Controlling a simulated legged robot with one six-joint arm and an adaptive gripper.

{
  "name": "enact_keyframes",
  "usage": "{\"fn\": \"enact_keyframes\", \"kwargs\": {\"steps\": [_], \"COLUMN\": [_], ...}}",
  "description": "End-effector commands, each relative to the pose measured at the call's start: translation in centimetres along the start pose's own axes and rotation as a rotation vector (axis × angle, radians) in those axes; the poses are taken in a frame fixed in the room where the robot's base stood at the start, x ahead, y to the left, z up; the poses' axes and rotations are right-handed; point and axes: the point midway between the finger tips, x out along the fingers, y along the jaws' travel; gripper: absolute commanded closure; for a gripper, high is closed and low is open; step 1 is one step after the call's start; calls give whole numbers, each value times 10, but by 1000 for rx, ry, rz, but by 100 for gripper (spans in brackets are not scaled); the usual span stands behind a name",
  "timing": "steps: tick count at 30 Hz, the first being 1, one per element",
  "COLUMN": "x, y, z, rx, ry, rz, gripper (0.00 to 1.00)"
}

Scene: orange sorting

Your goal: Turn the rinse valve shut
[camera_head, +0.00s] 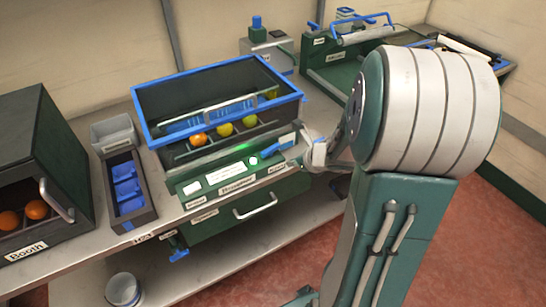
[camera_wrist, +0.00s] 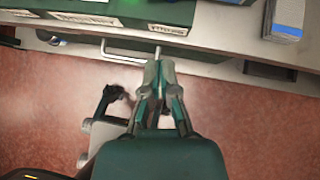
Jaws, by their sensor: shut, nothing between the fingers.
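No part in view is clearly labelled as the rinse valve. A small blue fitting (camera_head: 179,252) sits under the bench's front edge in the head view, and a blue knob (camera_head: 257,24) tops a grey unit at the back. I cannot tell whether either one is the valve. My gripper (camera_wrist: 158,66) is shut and empty in the wrist view, over the bench's front edge near a drawer handle (camera_wrist: 125,55). It touches nothing that I can make out.
A green console (camera_head: 232,184) with labels and a green light stands on the bench, below a blue-rimmed bin (camera_head: 150,138). A dark booth (camera_head: 62,125) holding oranges is at the left, beside a blue-lined caddy (camera_head: 108,190). Red floor lies clear in front.

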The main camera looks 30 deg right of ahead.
Motion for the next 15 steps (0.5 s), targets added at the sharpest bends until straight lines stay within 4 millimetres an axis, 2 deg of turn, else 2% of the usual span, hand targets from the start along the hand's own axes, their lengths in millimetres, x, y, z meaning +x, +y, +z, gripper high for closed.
{"fn": "enact_keyframes", "kwargs": {"steps": [12,15], "x": [69,79], "y": [0,0], "z": [-1,14], "rx": [1,-3], "ry": [3,0], "rz": [1,-1], "gripper": [100,100]}}
